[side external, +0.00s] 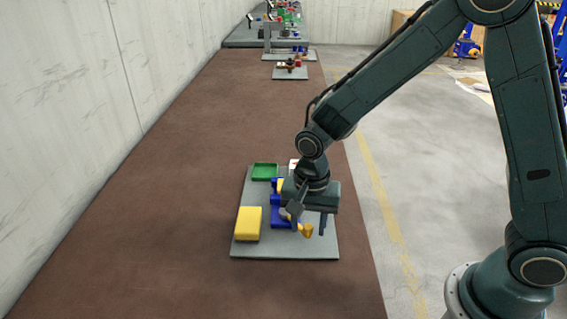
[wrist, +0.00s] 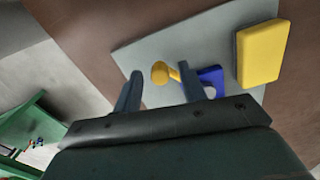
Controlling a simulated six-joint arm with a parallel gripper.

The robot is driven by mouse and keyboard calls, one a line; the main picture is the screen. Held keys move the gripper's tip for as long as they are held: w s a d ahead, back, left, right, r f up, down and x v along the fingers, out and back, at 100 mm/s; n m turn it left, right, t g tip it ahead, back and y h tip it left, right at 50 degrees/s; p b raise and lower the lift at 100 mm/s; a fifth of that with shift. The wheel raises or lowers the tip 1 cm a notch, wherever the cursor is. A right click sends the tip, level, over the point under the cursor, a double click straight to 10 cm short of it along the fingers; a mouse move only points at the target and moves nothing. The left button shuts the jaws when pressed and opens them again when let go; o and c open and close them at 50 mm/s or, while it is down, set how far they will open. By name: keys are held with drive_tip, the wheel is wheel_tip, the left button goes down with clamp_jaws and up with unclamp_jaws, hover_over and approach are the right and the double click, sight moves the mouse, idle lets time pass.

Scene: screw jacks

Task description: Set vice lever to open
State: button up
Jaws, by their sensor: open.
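The vice is blue (side external: 275,212) and sits on a grey base plate, partly hidden behind my gripper in the side view. In the wrist view part of its blue body (wrist: 212,78) shows beyond a finger. Its yellow lever (wrist: 162,72) has a round knob and lies between my two fingers in the wrist view; the knob end also shows in the side view (side external: 307,230), low near the plate. My gripper (side external: 308,226) points down over the vice. In the wrist view my gripper (wrist: 160,92) is open, with a finger on each side of the lever. Contact with it cannot be told.
A yellow block (side external: 248,222) stands left of the vice on the grey plate (side external: 285,251). A green tray (side external: 264,171) is at the plate's back. More plates with parts (side external: 290,72) stand far along the brown table (side external: 180,190). The plate's front strip is clear.

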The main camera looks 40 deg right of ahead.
drive_tip(key=shift+c, duration=0.2)
clamp_jaws()
drive_tip(key=shift+d+n, duration=1)
drive_tip(key=shift+n, duration=0.3)
drive_tip(key=shift+w+d+n, duration=0.1)
drive_tip(key=shift+d+n, duration=0.75)
drive_tip(key=shift+n, duration=0.35)
drive_tip(key=shift+o, duration=0.2)
unclamp_jaws()
